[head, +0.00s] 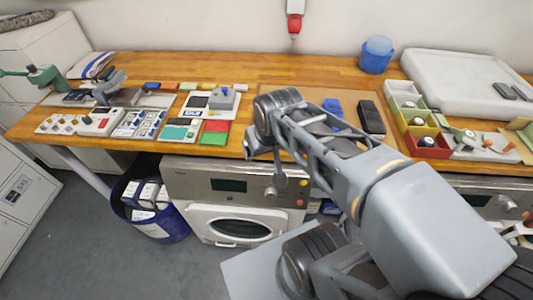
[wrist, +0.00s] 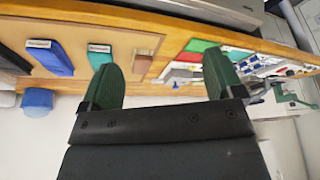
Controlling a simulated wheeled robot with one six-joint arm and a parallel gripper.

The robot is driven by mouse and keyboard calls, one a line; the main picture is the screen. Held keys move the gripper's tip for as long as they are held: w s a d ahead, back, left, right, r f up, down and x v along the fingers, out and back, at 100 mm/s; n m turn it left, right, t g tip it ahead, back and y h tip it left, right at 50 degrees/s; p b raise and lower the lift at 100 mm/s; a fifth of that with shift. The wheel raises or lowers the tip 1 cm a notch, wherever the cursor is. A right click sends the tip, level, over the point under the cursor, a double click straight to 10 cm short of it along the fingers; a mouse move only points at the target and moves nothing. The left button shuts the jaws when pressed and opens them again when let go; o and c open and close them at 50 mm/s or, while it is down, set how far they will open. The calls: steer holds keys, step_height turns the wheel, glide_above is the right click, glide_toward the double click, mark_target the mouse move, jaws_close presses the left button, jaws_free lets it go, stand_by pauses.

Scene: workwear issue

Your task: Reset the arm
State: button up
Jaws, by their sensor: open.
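My gripper (wrist: 161,85) shows in the wrist view with its two green fingers wide apart and nothing between them. The wrist view is turned over, and the wooden worktop (wrist: 150,18) runs across its upper part beyond the fingertips. In the head view my arm reaches from the lower right over the front of the worktop (head: 325,68). Its bent links hide part of the brown board (head: 285,91). I cannot make out the fingers in the head view.
A blue bucket (head: 376,55) stands at the back. Coloured bins (head: 427,141) and a white case (head: 462,83) are at the right. Small goods and a red pad (head: 215,126) lie at the left. A washer (head: 235,226) and a dark blue bin (head: 163,222) stand below the front edge.

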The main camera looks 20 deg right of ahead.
steer(key=shift+s+a+f, duration=0.15)
steer(key=shift+s+f, duration=0.05)
steer(key=shift+s, duration=0.3)
steer(key=shift+s+a+f, duration=0.15)
steer(key=shift+s, duration=0.3)
